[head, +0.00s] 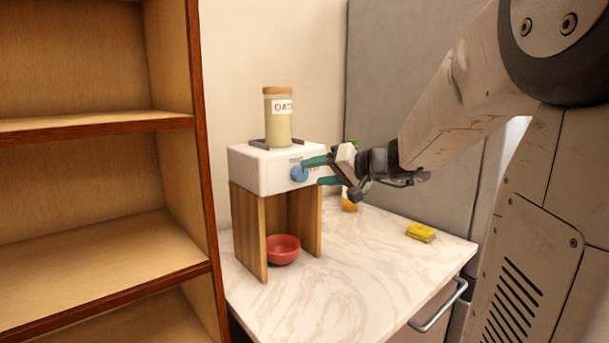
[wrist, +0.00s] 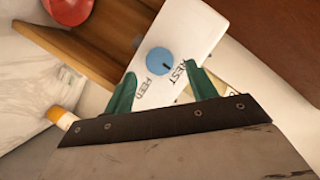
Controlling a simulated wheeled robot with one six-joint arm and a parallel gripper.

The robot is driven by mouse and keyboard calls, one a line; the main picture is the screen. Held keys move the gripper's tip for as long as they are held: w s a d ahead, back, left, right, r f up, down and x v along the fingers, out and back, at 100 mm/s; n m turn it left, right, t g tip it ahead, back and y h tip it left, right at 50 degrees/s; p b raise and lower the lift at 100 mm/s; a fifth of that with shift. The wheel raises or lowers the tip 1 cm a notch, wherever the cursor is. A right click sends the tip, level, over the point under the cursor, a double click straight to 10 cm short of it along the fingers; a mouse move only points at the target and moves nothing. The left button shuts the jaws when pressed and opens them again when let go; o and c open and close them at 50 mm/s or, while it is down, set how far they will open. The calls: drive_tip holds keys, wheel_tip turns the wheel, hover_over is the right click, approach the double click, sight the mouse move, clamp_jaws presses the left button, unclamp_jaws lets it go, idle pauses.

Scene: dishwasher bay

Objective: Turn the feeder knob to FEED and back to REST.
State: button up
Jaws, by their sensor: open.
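The feeder (head: 262,167) is a white box on wooden legs on the counter. Its round blue knob (head: 299,173) is on the front face. In the wrist view the knob (wrist: 157,60) shows a short dark mark, with REST and FEED printed beside it. The mark lies on the side toward the lettering, seemingly nearer REST. My gripper (head: 314,172) is open in front of the knob, coming from the right. In the wrist view its green fingers (wrist: 160,72) stand apart with the knob beyond and between their tips. I cannot tell whether they touch it.
A jar labelled OAT (head: 278,125) stands on top of the feeder. A red bowl (head: 283,249) sits between its legs. A bottle with an orange base (head: 349,202) stands behind my gripper. A yellow sponge (head: 420,232) lies on the right of the counter. Wooden shelves (head: 95,125) rise at left.

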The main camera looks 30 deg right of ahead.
sight(303, 174)
drive_tip(key=shift+x, duration=1.75)
drive_tip(key=shift+c, duration=0.4)
drive_tip(key=c, duration=0.9)
